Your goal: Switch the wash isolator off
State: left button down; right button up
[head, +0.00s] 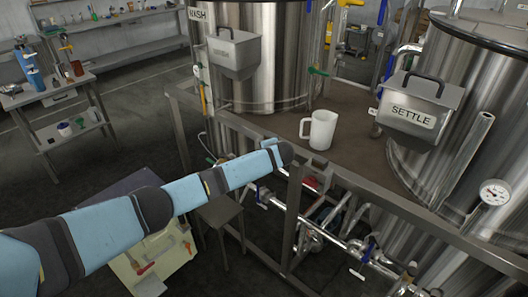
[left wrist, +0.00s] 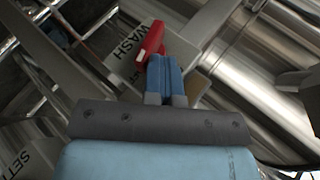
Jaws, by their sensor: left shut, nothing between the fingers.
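In the left wrist view, the wash isolator's red handle (left wrist: 151,40) stands tilted beside a grey plate lettered WASH (left wrist: 125,52). My left gripper (left wrist: 165,64) is shut and empty, with its blue fingertips right beside the handle's lower end. I cannot tell whether they touch it. In the head view my left arm reaches in from the left to the frame rail, and its gripper is hidden beyond the arm's end. A small red part (head: 312,183) shows below the rail there; I cannot tell which switch it belongs to. My right gripper is in neither view.
A white mug (head: 319,130) stands on the brown deck between the steel WASH tank (head: 275,65) and the SETTLE tank (head: 495,110). A steel rail (head: 375,205) edges the deck, with pipes and blue-handled valves below. A second label, partly cut off (left wrist: 22,160), shows in the wrist view.

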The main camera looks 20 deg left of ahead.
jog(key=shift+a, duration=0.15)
pick_arm(q)
jog(key=shift+r+p, duration=0.8)
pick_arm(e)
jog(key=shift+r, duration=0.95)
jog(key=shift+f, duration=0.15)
